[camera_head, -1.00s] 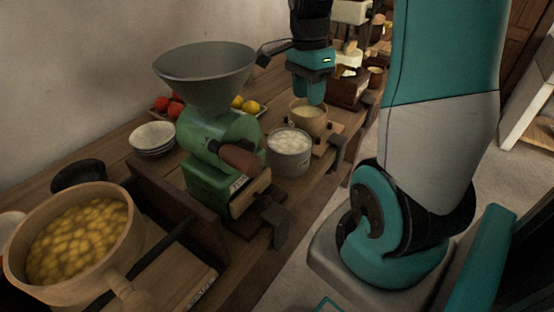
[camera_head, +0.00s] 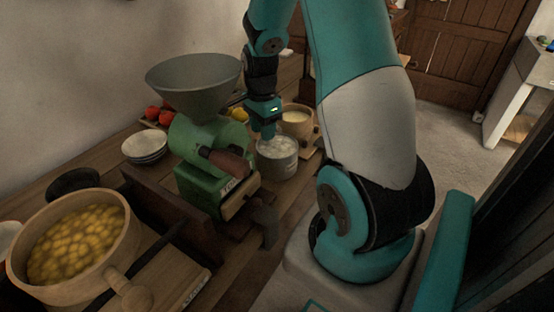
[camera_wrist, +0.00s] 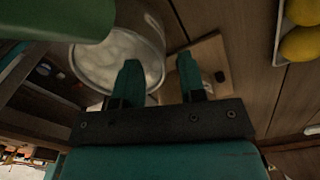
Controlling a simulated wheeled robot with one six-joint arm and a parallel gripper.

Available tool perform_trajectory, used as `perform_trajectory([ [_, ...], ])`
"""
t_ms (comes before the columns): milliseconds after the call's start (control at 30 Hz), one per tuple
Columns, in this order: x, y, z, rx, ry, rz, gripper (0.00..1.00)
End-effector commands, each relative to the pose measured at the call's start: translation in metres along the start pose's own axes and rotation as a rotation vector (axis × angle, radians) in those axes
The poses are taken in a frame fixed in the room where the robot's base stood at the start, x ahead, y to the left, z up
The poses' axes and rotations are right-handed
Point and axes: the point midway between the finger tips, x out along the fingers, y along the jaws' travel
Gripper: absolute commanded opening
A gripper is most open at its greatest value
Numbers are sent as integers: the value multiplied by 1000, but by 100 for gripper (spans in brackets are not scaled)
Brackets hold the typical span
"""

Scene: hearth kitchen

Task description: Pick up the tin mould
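The tin mould (camera_head: 277,165) is a grey round metal vessel filled with white lumpy stuff. It stands on the bench just right of the green grinder. My gripper (camera_head: 268,135) points down at its top in the head view and hides part of the white filling. In the wrist view my gripper (camera_wrist: 158,70) is open with its two fingers apart. The left finger overlaps the mould (camera_wrist: 92,72) near its rim, and the right finger lies to the right of it, over a wooden board. I cannot tell whether either finger touches the mould.
The green grinder (camera_head: 203,165) with its grey hopper stands close on the left. A wooden bowl (camera_head: 297,120) of pale stuff is just behind the mould. Stacked white bowls (camera_head: 145,147), a pan of yellow pieces (camera_head: 75,245) and yellow fruit (camera_wrist: 300,44) are around.

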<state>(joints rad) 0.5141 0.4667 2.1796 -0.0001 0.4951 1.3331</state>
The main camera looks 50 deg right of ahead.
Motion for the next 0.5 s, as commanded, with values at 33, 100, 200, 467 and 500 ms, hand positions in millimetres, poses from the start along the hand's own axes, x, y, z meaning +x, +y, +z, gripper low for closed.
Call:
perform_trajectory([
  [33, 4, 0, 0, 0, -1, 2, 37],
  [100, 7, 0, 0, 0, 0, 2, 37],
  [200, 16, 1, -3, 1, -1, 4, 37],
  [467, 53, 0, -9, -1, -1, 3, 37],
  [500, 56, 0, -9, -1, 0, 2, 37],
])
